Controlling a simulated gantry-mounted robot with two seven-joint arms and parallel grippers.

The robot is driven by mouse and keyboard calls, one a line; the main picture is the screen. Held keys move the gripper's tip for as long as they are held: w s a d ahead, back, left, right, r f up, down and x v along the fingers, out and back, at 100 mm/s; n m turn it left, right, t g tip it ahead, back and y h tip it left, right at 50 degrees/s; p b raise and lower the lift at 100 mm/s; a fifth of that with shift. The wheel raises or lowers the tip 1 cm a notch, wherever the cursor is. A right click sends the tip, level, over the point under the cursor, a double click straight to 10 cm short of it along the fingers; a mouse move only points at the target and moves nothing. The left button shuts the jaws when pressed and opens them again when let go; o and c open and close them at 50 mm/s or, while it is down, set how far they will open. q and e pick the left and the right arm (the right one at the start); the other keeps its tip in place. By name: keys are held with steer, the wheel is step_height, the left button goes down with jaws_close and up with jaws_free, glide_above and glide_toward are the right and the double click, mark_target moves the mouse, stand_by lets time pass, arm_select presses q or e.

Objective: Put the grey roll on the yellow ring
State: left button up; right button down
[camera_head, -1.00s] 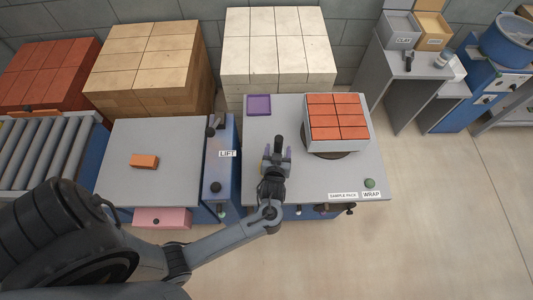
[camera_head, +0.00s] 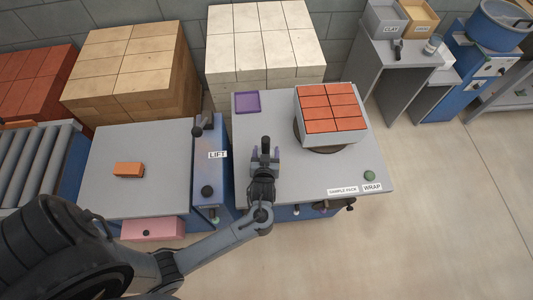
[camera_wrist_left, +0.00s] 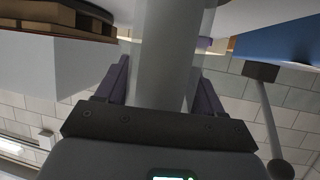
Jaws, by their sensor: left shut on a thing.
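My left gripper (camera_head: 265,152) is over the left part of the grey wrapping table (camera_head: 300,180). In the left wrist view its purple-tipped fingers (camera_wrist_left: 162,85) are shut on the grey roll (camera_wrist_left: 165,45), a smooth pale-grey cylinder running up between them. In the head view the roll is small and mostly hidden by the gripper, so I cannot tell whether it touches the tabletop. I cannot make out the yellow ring in either view. My right gripper is not in view.
A block of red bricks (camera_head: 331,107) stands on a dark turntable (camera_head: 309,146) right of the gripper. A purple tray (camera_head: 247,102) lies behind it. The blue LIFT unit (camera_head: 210,175) is to the left. A green button (camera_head: 369,175) sits at the front right.

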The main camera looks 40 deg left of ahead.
arm_select(q)
steer(key=o, duration=1.4)
steer(key=shift+r, duration=0.15)
steer(key=s+d+r+m+g+h+p, duration=0.2)
steer(key=s+d+r+m+h, duration=0.35)
steer(key=s+d+h, duration=0.4)
steer(key=s+r+m+g, duration=0.1)
steer(key=s, duration=0.2)
steer(key=s+r+m+g, duration=0.1)
steer(key=s+m+g, duration=0.1)
steer(key=s, duration=0.2)
steer(key=s+a+r+m+g+y, duration=0.1)
steer(key=s, duration=0.3)
steer(key=shift+r+g, duration=0.3)
steer(key=shift+g, duration=0.1)
